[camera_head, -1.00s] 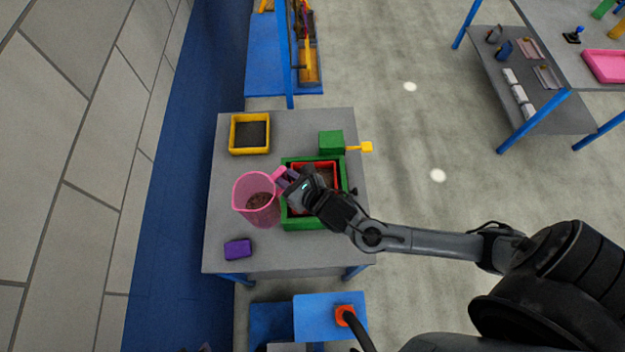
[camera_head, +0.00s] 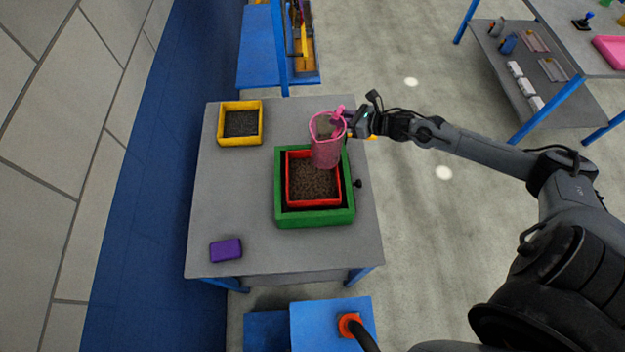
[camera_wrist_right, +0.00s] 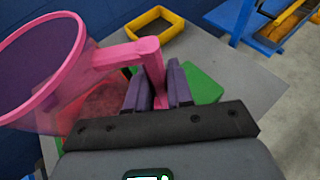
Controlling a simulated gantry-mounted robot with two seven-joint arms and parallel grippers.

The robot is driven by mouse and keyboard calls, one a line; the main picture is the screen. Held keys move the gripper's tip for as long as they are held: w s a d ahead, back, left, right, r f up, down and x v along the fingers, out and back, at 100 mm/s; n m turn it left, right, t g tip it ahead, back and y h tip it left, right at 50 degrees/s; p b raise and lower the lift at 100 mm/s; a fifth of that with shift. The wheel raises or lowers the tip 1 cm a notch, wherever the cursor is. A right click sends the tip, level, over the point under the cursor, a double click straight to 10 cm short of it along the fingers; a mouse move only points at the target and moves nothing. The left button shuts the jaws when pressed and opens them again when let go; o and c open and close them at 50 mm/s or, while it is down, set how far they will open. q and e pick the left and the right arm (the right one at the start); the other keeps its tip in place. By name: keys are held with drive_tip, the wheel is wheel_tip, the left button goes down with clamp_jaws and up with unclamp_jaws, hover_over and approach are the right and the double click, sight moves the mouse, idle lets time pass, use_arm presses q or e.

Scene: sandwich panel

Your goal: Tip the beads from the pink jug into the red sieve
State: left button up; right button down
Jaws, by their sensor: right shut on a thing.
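The pink translucent jug (camera_head: 326,150) is held over the far right corner of the red sieve (camera_head: 290,184) in the head view, its mouth facing up toward the camera. My right gripper (camera_head: 347,121) is shut on the jug's handle, right of the jug. In the right wrist view, the gripper's purple fingers (camera_wrist_right: 158,88) clasp the pink handle, and the jug (camera_wrist_right: 72,62) is at the left. I cannot make out beads inside the jug. Brown beads (camera_head: 313,184) cover the sieve's floor. The sieve sits inside a green frame (camera_head: 315,220). My left gripper is not in view.
A yellow-rimmed tray (camera_head: 223,135) with dark contents stands at the table's far left. A purple block (camera_head: 226,250) lies near the front left. A black knob (camera_head: 357,183) sticks out right of the green frame.

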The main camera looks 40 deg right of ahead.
drive_tip(key=w+d+r+b, duration=0.2)
drive_tip(key=d+b, duration=0.3)
drive_tip(key=d, duration=0.4)
drive_tip(key=shift+w+r+m+h+b, duration=0.15)
drive_tip(key=shift+w+m+h+b, duration=0.2)
drive_tip(key=shift+w, duration=0.25)
drive_tip(key=shift+r, duration=0.1)
